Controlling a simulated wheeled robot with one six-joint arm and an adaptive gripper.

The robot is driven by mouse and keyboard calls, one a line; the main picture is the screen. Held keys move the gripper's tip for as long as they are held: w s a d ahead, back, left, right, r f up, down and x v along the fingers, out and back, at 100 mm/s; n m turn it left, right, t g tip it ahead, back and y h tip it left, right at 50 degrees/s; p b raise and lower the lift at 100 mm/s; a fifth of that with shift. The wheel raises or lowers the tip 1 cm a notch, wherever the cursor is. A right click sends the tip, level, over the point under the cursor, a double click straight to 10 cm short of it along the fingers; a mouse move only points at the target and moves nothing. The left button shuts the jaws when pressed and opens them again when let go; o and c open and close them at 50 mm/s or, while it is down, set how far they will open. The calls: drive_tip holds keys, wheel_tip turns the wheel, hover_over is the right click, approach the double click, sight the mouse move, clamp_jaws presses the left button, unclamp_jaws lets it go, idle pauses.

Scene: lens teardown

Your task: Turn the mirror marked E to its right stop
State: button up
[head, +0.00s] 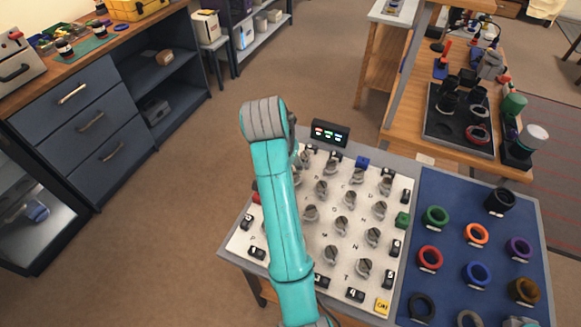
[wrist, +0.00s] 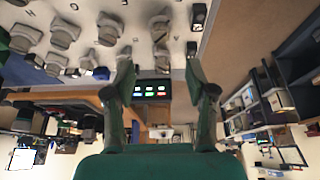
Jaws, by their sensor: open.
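A white panel (head: 345,180) carries several grey knob-like mirrors in rows, such as one mirror (head: 321,188) near its middle. Letters beside them are too small to read surely, so I cannot tell which mirror is E. My gripper (wrist: 160,78) is open, with nothing between its two dark green fingers in the wrist view. The fingertips are by the panel's edge with the small display; one mirror (wrist: 160,55) shows just beyond the gap between them. In the head view my teal arm hides part of the panel's left side and most of the gripper.
A dark display (head: 329,133) with coloured lights stands at the panel's far edge, also in the wrist view (wrist: 152,89). A blue mat (head: 455,245) with coloured rings lies to the right. A green block (head: 402,220) and blue block (head: 362,162) sit on the panel. Floor is clear left.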

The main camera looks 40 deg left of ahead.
drive_tip(key=shift+v, duration=1.1)
